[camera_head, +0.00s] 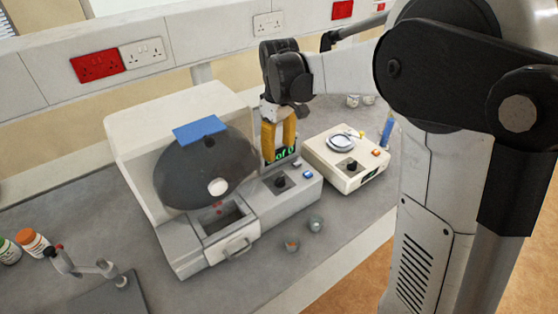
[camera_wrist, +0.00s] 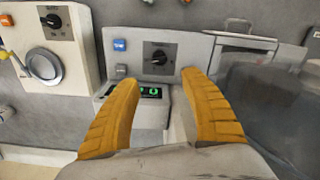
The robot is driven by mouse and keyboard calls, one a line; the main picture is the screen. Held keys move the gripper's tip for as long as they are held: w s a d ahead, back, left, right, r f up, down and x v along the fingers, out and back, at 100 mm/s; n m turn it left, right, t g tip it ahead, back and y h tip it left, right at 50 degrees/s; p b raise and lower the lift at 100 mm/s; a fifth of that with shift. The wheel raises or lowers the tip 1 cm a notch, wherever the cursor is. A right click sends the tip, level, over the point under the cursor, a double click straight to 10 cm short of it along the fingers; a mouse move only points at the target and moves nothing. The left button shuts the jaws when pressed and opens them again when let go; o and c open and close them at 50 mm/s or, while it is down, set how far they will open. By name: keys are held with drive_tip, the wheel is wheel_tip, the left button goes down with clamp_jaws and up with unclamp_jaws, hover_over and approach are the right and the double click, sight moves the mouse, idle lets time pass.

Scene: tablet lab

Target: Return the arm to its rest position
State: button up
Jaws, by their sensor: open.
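My gripper (camera_head: 279,137) has yellow-orange fingers that point down over the right part of the large grey-and-white machine (camera_head: 160,125). The fingers stand apart and empty in the wrist view (camera_wrist: 160,108). Between and beyond them in that view are the machine's green-lit display (camera_wrist: 148,92), a black knob (camera_wrist: 158,54) and a blue button (camera_wrist: 120,45). In the head view the fingers partly cover the display. I cannot tell whether the fingertips touch the machine. My arm reaches in from the right side of the head view.
A smaller cream device (camera_head: 345,160) with a round pan (camera_head: 341,143) stands to the right. Two small cups (camera_head: 316,224) sit in front of the machine. Bottles (camera_head: 33,241) and a jointed stand (camera_head: 95,270) are at the left. Wall sockets (camera_head: 98,64) run along the back.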

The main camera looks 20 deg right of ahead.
drive_tip(key=shift+r, duration=0.4)
drive_tip(key=s+f+m+t+b, duration=0.3)
drive_tip(key=s+b, duration=0.1)
drive_tip(key=s, duration=0.6)
drive_tip(key=s+f+m+t+b, duration=0.3)
drive_tip(key=s+t+b, duration=0.1)
drive_tip(key=s, duration=0.7)
drive_tip(key=shift+d+m+b, duration=0.2)
drive_tip(key=shift+m+b, duration=0.1)
drive_tip(key=shift+b, duration=0.5)
